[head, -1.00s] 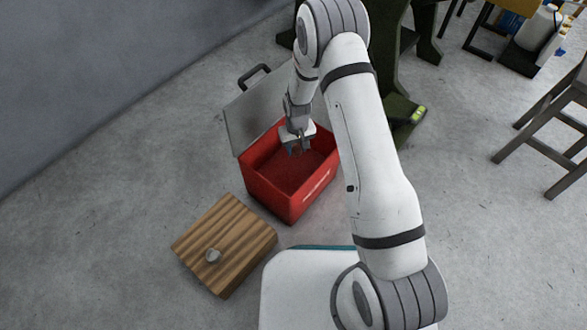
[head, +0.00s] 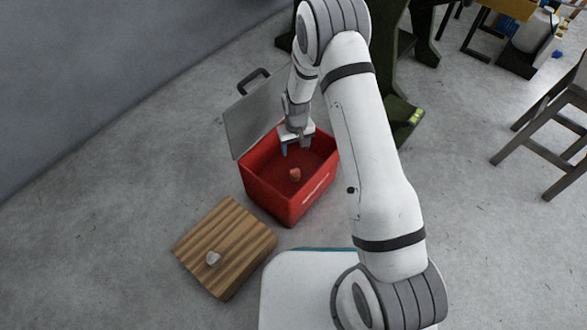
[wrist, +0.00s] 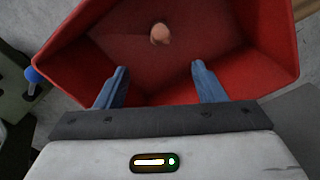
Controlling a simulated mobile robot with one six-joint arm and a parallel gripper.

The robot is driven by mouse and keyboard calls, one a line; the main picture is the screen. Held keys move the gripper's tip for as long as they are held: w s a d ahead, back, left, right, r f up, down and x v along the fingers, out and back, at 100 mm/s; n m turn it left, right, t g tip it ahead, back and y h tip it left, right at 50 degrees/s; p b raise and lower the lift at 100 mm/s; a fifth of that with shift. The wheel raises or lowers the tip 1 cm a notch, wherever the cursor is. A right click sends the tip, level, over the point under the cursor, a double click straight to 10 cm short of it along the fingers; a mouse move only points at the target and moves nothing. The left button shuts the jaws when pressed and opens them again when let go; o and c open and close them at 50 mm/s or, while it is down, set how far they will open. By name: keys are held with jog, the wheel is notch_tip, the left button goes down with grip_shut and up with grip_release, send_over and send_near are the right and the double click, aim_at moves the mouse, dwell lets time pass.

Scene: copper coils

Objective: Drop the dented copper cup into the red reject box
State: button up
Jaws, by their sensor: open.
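The small copper cup (head: 295,174) is inside the red reject box (head: 266,201), below my gripper (head: 298,150). In the wrist view the cup (wrist: 160,34) shows against the box floor, ahead of my fingers and apart from them. Any dent is too small to make out. My gripper is over the box with its two blue fingers (wrist: 161,84) spread and nothing between them. The box's red walls (wrist: 262,45) surround the cup in the wrist view.
The box's grey lid (head: 252,118) stands open at its back left. A wooden block (head: 235,240) with a small grey-white object (head: 213,258) on it is on the floor in front. A dark stool (head: 555,125) stands at the right. The floor at left is clear.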

notch_tip(320, 180, up, 6)
jog(key=shift+f+p, duration=0.2)
jog(key=shift+p, duration=0.7)
